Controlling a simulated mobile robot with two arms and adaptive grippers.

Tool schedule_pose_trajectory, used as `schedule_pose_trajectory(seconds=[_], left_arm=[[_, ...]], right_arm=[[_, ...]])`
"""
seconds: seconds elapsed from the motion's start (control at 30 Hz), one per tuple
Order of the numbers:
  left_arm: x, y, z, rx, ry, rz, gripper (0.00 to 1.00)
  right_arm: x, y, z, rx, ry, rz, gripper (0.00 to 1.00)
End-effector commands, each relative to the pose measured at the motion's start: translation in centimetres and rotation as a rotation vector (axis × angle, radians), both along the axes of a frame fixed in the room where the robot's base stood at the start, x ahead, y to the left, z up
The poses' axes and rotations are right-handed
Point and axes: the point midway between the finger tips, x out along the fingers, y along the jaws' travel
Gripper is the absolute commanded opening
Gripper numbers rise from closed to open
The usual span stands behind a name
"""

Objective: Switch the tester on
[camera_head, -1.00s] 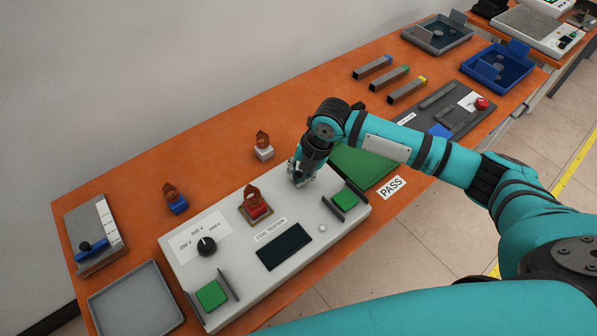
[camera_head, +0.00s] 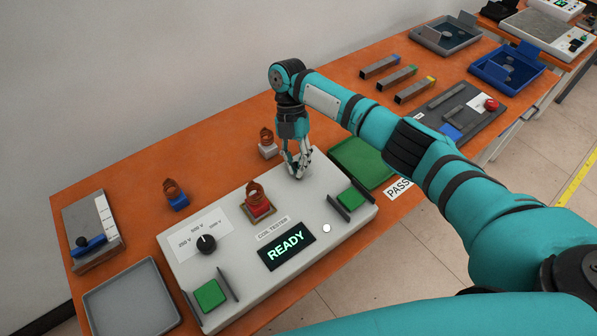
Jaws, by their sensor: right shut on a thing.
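The coil tester (camera_head: 330,267) is a light grey box on the orange bench. Its display (camera_head: 287,246) is lit and reads READY in green. My right gripper (camera_head: 300,174) points down at the tester's back right part, fingertips at its top surface. It is shut on a small part there, which looks like the tester's switch; the fingers hide it. A copper coil on a red base (camera_head: 258,205) sits in the tester's middle. The black dial (camera_head: 206,244) and two green buttons (camera_head: 211,294), (camera_head: 352,197) are clear. My left gripper is not in view.
A coil on a white base (camera_head: 268,149) stands behind the tester, and one on a blue base (camera_head: 175,198) at its back left. A grey tray (camera_head: 112,283) lies left.

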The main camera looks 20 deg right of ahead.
Motion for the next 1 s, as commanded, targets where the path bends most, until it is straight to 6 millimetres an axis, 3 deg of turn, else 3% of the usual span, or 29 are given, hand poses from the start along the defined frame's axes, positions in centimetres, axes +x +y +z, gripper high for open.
schedule_pose_trajectory(seconds=[0.03,0.23,0.77,0.8,1.0], left_arm=[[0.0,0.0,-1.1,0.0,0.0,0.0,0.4],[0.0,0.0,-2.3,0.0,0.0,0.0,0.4],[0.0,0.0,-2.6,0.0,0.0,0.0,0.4],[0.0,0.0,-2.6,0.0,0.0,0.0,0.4],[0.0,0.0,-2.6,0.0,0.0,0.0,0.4]], right_arm=[[0.4,0.1,-0.3,-0.007,0.016,-0.002,0.0],[0.6,0.1,-0.1,-0.031,0.078,-0.002,0.0],[0.7,0.0,0.2,-0.041,0.105,-0.001,0.0],[0.7,0.1,0.2,-0.04,0.104,-0.002,0.11],[0.6,0.1,0.0,-0.041,0.106,-0.001,0.37]])
